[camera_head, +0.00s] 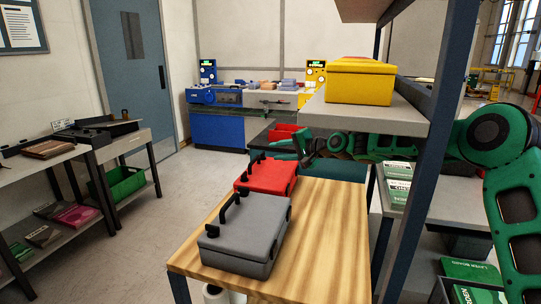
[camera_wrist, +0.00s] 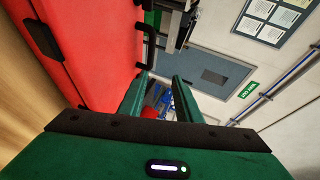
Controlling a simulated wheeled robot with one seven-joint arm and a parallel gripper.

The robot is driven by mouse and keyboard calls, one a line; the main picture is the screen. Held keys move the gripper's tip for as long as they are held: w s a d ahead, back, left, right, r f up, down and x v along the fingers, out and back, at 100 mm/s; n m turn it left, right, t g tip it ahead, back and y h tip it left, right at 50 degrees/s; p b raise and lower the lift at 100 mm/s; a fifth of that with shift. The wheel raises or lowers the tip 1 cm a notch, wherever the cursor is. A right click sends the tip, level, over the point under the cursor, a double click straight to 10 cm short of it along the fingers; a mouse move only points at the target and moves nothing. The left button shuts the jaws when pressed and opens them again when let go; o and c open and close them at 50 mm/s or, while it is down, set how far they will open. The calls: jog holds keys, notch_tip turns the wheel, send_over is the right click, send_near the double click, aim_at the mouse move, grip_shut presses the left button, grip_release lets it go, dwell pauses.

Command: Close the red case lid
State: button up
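A red case (camera_head: 268,177) lies on the wooden table, behind a grey case (camera_head: 243,238); its black handle (camera_head: 242,172) faces left. It looks flat from here; whether its lid is fully down I cannot tell. In the wrist view the red case (camera_wrist: 95,55) fills the upper left, with a black handle (camera_wrist: 148,45) and a dark latch (camera_wrist: 44,40). My gripper (camera_wrist: 160,85) has its two green fingers apart with nothing held between them. The fingers appear beside the case near its handle; contact is not clear. In the head view my arm reaches in from the right behind the red case.
A shelf post (camera_head: 428,150) and a shelf holding a yellow case (camera_head: 360,80) stand at the right, near my arm. Another red object (camera_head: 285,132) shows behind the table. Blue and yellow machines (camera_head: 215,125) stand at the back. The floor left of the table is clear.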

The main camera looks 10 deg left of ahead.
jog(key=v, duration=0.3)
jog(key=shift+s+d+r, duration=0.1)
jog(key=shift+d, duration=0.15)
jog(key=s+d+f+g+h, duration=0.15)
jog(key=s+d+h, duration=0.25)
jog(key=s+d, duration=0.65)
jog(key=s+d+f+n+g+h, duration=0.15)
jog(key=s+d+h, duration=0.35)
jog(key=d, duration=1.1)
jog(key=s+d+f+m+h, duration=0.1)
jog(key=s+d+f+h, duration=0.15)
jog(key=s+d, duration=0.85)
jog(key=s+d+f+g, duration=0.1)
jog(key=s+d, duration=0.3)
jog(key=s, duration=0.7)
jog(key=s+d+f+m+g, duration=0.1)
jog(key=s+d, duration=0.4)
jog(key=s, duration=0.6)
jog(key=s+d+f+m+g, duration=0.1)
jog(key=s+d, duration=0.4)
jog(key=s, duration=0.6)
jog(key=shift+d+g+h, duration=0.25)
jog(key=shift+g+h, duration=0.1)
jog(key=shift+g, duration=0.35)
